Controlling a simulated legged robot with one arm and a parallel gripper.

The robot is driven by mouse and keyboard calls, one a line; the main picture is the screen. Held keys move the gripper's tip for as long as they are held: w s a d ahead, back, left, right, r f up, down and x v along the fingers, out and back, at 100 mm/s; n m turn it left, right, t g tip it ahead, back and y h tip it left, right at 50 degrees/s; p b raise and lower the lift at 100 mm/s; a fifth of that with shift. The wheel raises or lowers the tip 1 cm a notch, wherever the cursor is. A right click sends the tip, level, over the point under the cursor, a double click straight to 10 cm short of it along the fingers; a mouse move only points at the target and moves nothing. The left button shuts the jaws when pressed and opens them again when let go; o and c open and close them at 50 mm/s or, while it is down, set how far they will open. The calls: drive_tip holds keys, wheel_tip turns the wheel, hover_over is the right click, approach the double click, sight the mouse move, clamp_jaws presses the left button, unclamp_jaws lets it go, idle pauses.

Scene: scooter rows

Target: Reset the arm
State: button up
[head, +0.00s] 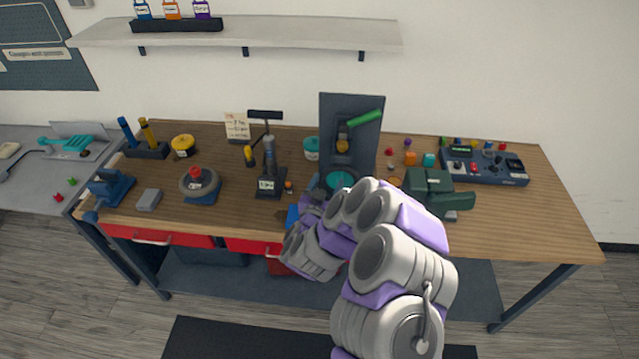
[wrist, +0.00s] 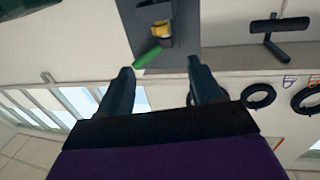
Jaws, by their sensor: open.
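My gripper (wrist: 160,72) is open in the wrist view, with two dark fingers apart and nothing between them. In the head view my arm reaches over the front edge of the workbench (head: 500,230), near its middle, and its links hide part of the bench top. The gripper's fingers cannot be made out clearly there. Beyond the arm stands an upright grey panel (head: 365,105) with a green-handled lever (head: 363,118). In the wrist view the green handle (wrist: 147,57) shows beyond the fingers, apart from them.
A black T-handled pump (head: 268,155) stands left of the panel. A dark green vise-like device (head: 430,185) sits close right of my arm, with a control box (head: 485,165) farther right. A wall shelf (head: 300,32) hangs above. The bench's right front is clear.

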drive_tip(key=shift+s, duration=0.15)
drive_tip(key=a+r+n+g+y+b, duration=0.2)
drive_tip(key=a+r+y, duration=0.2)
drive_tip(key=a+y, duration=0.35)
drive_tip(key=s+a+r+n+g+y+b, duration=0.25)
drive_tip(key=s+g, duration=0.25)
drive_tip(key=s, duration=0.3)
drive_tip(key=s+d+g+h+b, duration=0.1)
drive_tip(key=s+d+g, duration=0.3)
drive_tip(key=s+d, duration=0.4)
drive_tip(key=s+d+f+m+g+h+b, duration=0.1)
drive_tip(key=s+d+g, duration=0.3)
drive_tip(key=s+d, duration=0.5)
drive_tip(key=s+d+f+g+h+b, duration=0.1)
drive_tip(key=s+d+g+h+b, duration=0.2)
drive_tip(key=s+d, duration=0.5)
drive_tip(key=s+g, duration=0.1)
drive_tip(key=s, duration=1.2)
drive_tip(key=shift+s+d+m+h, duration=0.3)
drive_tip(key=shift+s+d+m, duration=0.05)
drive_tip(key=shift+s+d, duration=0.05)
drive_tip(key=shift+w, duration=0.15)
